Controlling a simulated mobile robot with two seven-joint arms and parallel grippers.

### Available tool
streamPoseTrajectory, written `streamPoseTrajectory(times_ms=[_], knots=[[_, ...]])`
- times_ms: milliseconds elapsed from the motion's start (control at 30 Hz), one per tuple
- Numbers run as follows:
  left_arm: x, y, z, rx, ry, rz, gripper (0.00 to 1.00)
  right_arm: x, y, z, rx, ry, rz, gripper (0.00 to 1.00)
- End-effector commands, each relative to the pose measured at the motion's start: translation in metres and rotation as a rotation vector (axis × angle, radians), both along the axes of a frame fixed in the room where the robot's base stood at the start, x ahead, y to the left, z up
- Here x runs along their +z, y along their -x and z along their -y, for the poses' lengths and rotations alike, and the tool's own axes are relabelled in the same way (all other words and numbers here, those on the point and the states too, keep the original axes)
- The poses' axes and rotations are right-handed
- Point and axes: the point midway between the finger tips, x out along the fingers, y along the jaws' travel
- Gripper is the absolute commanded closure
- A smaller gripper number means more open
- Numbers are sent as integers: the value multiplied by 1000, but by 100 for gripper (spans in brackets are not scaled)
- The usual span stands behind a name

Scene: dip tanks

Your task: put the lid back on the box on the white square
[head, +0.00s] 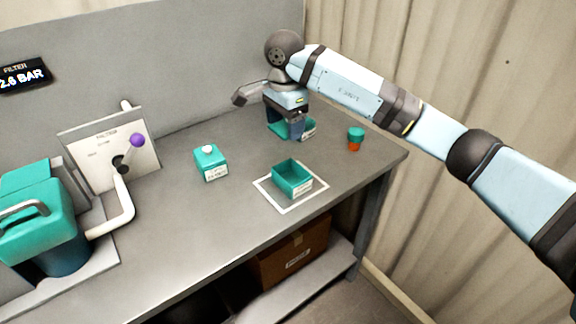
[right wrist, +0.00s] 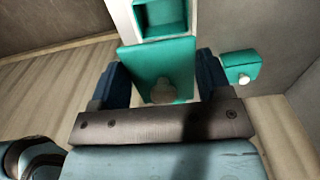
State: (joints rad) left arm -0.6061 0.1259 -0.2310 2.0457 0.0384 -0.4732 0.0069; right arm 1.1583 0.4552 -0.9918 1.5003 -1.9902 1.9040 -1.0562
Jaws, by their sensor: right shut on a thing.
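The open teal box (head: 292,180) stands without a lid on the white square (head: 262,187) near the table's front edge. It also shows at the top of the right wrist view (right wrist: 165,15). My right gripper (head: 284,130) is at the back of the table, behind the box, and points down. It is shut on a flat teal lid (right wrist: 155,60) with a pale knob (right wrist: 163,90), held between its dark blue fingers. In the head view the fingers partly hide the lid. My left gripper is not in view.
A teal box with a white knob (head: 211,163) stands left of the white square. A teal and orange cup (head: 355,139) stands to the right. A labelled teal thing (head: 309,129) is partly hidden by my right gripper. A filter panel (head: 105,150) with pipe stands left.

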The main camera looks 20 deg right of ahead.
Motion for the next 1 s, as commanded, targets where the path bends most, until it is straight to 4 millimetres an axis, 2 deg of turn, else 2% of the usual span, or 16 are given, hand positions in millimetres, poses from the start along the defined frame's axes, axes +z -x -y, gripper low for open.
streamPoseTrajectory(times_ms=[100, 300, 567, 800, 1000], knots=[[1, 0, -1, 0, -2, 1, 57, -34, 1, 0, -1, -1, -5, 51], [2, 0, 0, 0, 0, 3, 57, -75, 1, 1, -1, 0, -2, 51], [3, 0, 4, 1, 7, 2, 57, -96, 0, 0, -1, 0, -1, 51], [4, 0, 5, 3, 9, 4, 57, -129, 0, 0, -1, 0, -2, 51], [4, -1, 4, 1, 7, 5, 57, -131, 0, 0, -1, 0, 1, 51]])
